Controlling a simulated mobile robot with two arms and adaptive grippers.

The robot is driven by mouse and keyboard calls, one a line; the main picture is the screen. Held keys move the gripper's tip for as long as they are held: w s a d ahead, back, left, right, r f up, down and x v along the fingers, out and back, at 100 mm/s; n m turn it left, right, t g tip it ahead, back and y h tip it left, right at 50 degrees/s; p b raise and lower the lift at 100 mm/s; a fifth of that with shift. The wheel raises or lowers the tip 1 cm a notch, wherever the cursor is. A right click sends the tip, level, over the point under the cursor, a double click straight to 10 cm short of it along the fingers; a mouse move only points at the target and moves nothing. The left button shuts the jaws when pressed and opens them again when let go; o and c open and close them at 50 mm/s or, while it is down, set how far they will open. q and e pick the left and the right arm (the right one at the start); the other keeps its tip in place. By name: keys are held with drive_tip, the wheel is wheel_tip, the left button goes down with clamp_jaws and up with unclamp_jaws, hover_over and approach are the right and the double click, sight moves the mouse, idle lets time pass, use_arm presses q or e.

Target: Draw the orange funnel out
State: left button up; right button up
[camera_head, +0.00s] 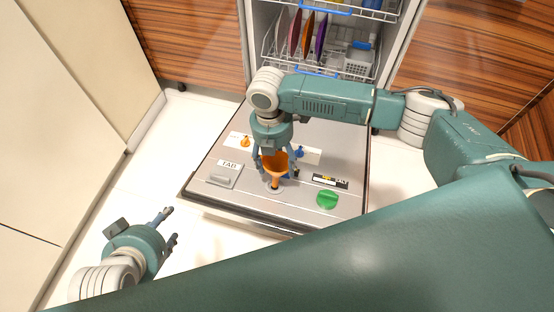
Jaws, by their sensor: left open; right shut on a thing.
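The orange funnel (274,168) stands over a round hole in the grey inner face of the open dishwasher door (233,195). Its spout points down at the hole, and I cannot tell whether the tip is inside it. My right gripper (277,172) reaches down from above and is shut on the funnel, with its fingers on either side of the cone. My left gripper (170,224) is open and empty, left of the door and above the white floor.
The door carries a grey tab lid (222,175), a green round cap (327,200), and small orange (245,142) and blue (300,152) parts. Behind it, a dishwasher rack (285,55) holds several colored plates. White floor (150,185) is clear at left.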

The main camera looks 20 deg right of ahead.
use_arm(q)
drive_tip(key=shift+s+a+f+g+y+p, duration=0.1)
drive_tip(key=shift+s+a+f+g, duration=0.25)
drive_tip(key=shift+s, duration=0.5)
drive_tip(key=shift+s+a+f+g+y+p, duration=0.15)
drive_tip(key=shift+s+f+g, duration=0.25)
drive_tip(key=shift+s, duration=0.45)
drive_tip(key=shift+s+a+f+g+y+p, duration=0.1)
drive_tip(key=shift+s+a+f+g, duration=0.3)
drive_tip(key=shift+s, duration=0.45)
use_arm(e)
drive_tip(key=shift+r, duration=0.35)
use_arm(q)
drive_tip(key=shift+w+d+r, duration=0.1)
drive_tip(key=shift+d, duration=0.05)
